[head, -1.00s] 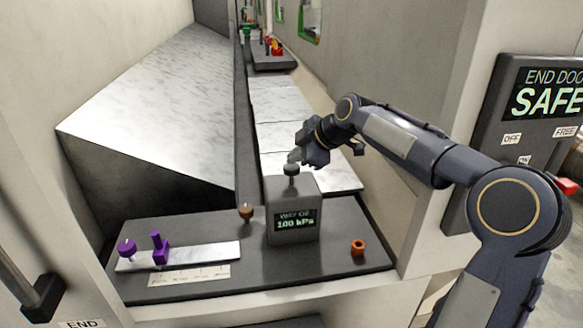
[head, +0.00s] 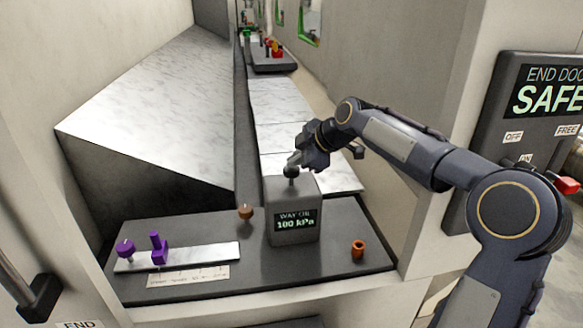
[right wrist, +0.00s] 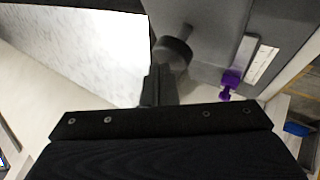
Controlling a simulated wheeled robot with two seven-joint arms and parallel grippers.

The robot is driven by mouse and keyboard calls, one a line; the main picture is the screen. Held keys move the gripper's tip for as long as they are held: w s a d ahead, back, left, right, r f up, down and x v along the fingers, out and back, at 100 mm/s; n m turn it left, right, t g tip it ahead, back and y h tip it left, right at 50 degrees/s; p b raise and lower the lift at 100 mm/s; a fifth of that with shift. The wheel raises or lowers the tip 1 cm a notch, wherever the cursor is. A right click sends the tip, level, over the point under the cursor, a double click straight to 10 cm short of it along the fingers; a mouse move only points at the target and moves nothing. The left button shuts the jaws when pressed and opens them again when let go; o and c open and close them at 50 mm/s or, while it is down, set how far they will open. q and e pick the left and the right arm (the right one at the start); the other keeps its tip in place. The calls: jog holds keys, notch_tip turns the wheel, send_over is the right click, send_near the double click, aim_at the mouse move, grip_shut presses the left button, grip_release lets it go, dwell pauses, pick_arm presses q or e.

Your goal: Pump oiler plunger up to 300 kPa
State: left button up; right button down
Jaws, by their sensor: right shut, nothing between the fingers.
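The oiler (head: 292,213) is a grey box on the dark shelf, with a lit display reading "WAY OIL 100 kPa". Its dark plunger knob (head: 291,171) stands up from the top on a short stem. The knob also shows in the right wrist view (right wrist: 173,52), just beyond the fingers. My right gripper (head: 295,160) is shut and empty, with its fingertips at the top of the knob. In the right wrist view the shut fingers (right wrist: 158,80) reach the knob's edge; I cannot tell whether they press on it. My left gripper is not in view.
The dark shelf (head: 340,262) also holds a purple knob and block on a pale strip (head: 200,256), a brown knob (head: 245,212) and an orange ring piece (head: 358,249). An "END DOOR SAFE" panel (head: 545,95) is at right. A sloped marble-like cover (head: 160,110) rises at left.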

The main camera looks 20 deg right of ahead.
aim_at(295, 170)
jog(key=shift+f+b, duration=0.55)
jog(key=shift+f, duration=0.15)
jog(key=shift+r, duration=0.15)
dwell(0.6)
jog(key=shift+r+p, duration=1.05)
jog(key=shift+r, duration=0.4)
notch_tip(295, 170, up, 5)
jog(key=p, duration=0.3)
jog(key=shift+p, duration=0.4)
dwell(1.7)
